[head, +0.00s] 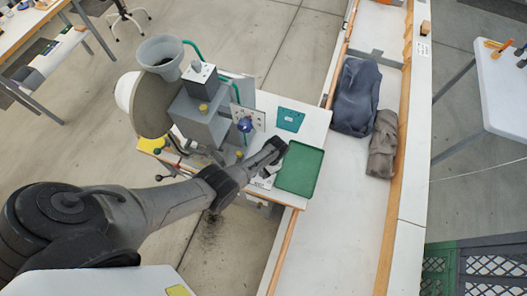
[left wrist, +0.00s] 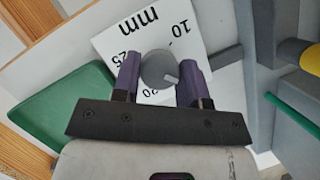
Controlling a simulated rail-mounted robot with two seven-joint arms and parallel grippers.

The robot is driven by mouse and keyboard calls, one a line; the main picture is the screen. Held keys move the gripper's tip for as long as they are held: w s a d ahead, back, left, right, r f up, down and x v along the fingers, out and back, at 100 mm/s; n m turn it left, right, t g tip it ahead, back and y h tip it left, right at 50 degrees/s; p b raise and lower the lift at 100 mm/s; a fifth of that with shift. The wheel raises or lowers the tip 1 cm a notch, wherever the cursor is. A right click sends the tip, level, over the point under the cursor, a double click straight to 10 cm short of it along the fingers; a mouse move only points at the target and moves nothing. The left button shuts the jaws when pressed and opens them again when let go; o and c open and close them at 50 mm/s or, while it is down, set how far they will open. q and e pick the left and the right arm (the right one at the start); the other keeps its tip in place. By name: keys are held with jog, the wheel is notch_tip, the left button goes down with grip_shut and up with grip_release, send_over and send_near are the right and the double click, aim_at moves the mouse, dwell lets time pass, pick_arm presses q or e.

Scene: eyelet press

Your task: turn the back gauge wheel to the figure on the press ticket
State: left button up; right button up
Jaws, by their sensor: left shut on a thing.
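The back gauge wheel (left wrist: 158,69) is a round grey knob with a pale pointer line. It stands on a white scale plate (left wrist: 122,38) printed "mm", with 10, 20 and 25 readable around it. The pointer line runs toward the lower right of the left wrist view, toward one finger; the figure it marks is hidden. My left gripper (left wrist: 160,82) is shut on the wheel, one purple finger on each side. In the head view my left gripper (head: 275,150) is at the press's front right and hides the wheel. I cannot make out a readable press ticket. My right gripper is not in view.
The grey press (head: 203,118) stands just behind and left of my gripper. A green tray (head: 300,168) lies close to its right, with a teal item (head: 290,119) behind. Dark cloth (head: 356,97) and brown cloth (head: 382,145) lie on the long bench farther right.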

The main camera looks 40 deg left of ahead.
pick_arm(q)
jog(key=o, duration=0.8)
jog(key=shift+o, duration=0.5)
jog(key=shift+r, duration=0.1)
jog(key=shift+w+r, duration=0.15)
jog(key=shift+r, duration=0.15)
jog(key=p+v, duration=0.1)
jog(key=v, duration=1.2)
jog(key=shift+p, duration=0.4)
